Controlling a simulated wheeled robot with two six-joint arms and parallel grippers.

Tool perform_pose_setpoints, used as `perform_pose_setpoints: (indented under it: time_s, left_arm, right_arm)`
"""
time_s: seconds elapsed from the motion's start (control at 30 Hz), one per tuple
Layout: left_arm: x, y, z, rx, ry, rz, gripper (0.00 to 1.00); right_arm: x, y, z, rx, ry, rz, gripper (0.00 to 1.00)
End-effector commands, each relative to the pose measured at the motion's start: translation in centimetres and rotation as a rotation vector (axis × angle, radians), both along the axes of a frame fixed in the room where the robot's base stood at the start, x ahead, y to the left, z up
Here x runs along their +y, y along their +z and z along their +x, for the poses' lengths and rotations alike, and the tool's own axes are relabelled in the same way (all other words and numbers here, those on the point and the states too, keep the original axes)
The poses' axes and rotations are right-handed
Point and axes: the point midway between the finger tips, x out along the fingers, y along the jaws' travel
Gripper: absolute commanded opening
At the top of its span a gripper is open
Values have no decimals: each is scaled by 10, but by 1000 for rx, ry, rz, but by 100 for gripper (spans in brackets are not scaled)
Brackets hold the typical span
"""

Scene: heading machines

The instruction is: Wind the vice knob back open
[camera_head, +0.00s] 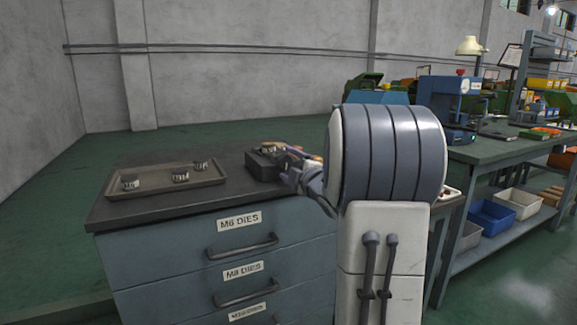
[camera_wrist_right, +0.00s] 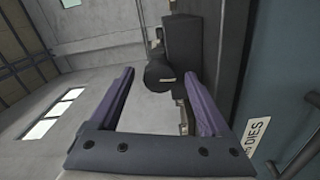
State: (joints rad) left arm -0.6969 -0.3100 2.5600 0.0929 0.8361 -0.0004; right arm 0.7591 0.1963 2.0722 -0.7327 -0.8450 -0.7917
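The dark vice (camera_head: 262,167) stands on the right part of the cabinet top, and a small metal die (camera_head: 268,148) shows at its top. In the right wrist view the vice body (camera_wrist_right: 187,45) is a dark block, with its round black knob (camera_wrist_right: 160,74) standing out toward me. My right gripper (camera_head: 292,166) is at the vice's right side. In the right wrist view its purple fingers (camera_wrist_right: 159,80) are apart, with the knob between or just beyond the tips and a gap on each side. The knob is hidden in the head view. My left gripper is not in view.
A shallow tray (camera_head: 205,183) with three metal dies lies on the cabinet top (camera_head: 150,213), left of the vice. Labelled drawers with handles (camera_head: 243,247) face me. A workbench (camera_head: 490,150) with bins stands at the right. My right arm blocks much of the centre right.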

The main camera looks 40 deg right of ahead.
Motion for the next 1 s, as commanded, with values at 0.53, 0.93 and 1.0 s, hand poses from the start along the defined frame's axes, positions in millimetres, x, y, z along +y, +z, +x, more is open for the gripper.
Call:
perform_pose_setpoints:
  time_s: [0.53,0.93,1.0]
  left_arm:
    - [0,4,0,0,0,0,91]
    - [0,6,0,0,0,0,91]
    - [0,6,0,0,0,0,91]
  right_arm:
    - [15,1,-68,-1,-4,-1,81]
    - [25,0,-102,0,0,0,81]
    - [25,0,-102,0,1,0,81]
